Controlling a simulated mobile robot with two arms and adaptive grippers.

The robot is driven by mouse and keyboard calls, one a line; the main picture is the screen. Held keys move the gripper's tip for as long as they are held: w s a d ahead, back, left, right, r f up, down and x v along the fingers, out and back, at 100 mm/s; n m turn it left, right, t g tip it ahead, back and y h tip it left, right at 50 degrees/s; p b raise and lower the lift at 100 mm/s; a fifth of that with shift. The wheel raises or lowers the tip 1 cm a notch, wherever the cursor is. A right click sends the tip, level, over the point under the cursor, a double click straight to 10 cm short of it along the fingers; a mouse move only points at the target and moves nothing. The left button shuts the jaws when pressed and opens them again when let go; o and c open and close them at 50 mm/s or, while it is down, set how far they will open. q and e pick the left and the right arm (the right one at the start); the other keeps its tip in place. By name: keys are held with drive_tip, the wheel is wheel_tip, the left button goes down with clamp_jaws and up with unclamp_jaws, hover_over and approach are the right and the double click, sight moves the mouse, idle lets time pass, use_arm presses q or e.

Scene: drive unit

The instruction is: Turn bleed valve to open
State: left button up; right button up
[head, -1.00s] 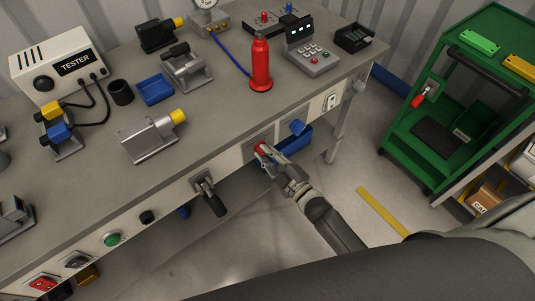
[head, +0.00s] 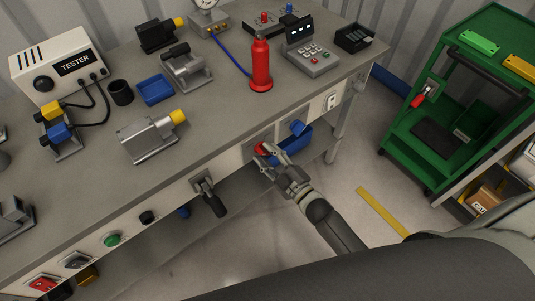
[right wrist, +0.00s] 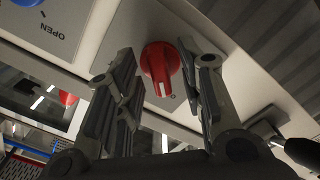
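A red knob (head: 261,148) sits on the front panel of the workbench; I take it for the bleed valve, though no label on it can be read. In the right wrist view the red knob (right wrist: 160,62) has a raised grip bar pointing toward the bottom of the picture. My right gripper (head: 270,155) is in front of it with its fingers spread. In the right wrist view the fingers (right wrist: 158,80) stand on either side of the knob with gaps visible, so it is not gripped. My left gripper is not in view.
A blue knob (head: 298,127) is to the right of the red one, above a blue bin (head: 294,141). A black-handled lever (head: 210,197) sticks out to the left. In the right wrist view an upside-down OPEN label (right wrist: 60,27) shows. A green cart (head: 400,135) stands right.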

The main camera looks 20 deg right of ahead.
drive_tip(key=v, duration=1.1)
drive_tip(key=shift+s, duration=0.3)
drive_tip(key=shift+d, duration=0.1)
drive_tip(key=s+d+f+m+g+h, duration=0.25)
drive_tip(key=s+f+g, duration=0.2)
drive_tip(key=f, duration=0.75)
drive_tip(key=s+d+f+m+g+h, duration=0.1)
drive_tip(key=s+f+m+g+h, duration=0.25)
drive_tip(key=f, duration=0.85)
drive_tip(key=s+f+m+g, duration=0.2)
drive_tip(key=s+f+g, duration=0.2)
drive_tip(key=s, duration=0.7)
drive_tip(key=s+f+m+g, duration=0.2)
drive_tip(key=s+f+g, duration=0.2)
drive_tip(key=s+f, duration=0.5)
drive_tip(key=s+d, duration=0.1)
drive_tip(key=s, duration=0.2)
drive_tip(key=shift+s+f+m, duration=0.25)
drive_tip(key=shift+s+m, duration=0.1)
drive_tip(key=shift+m, duration=0.05)
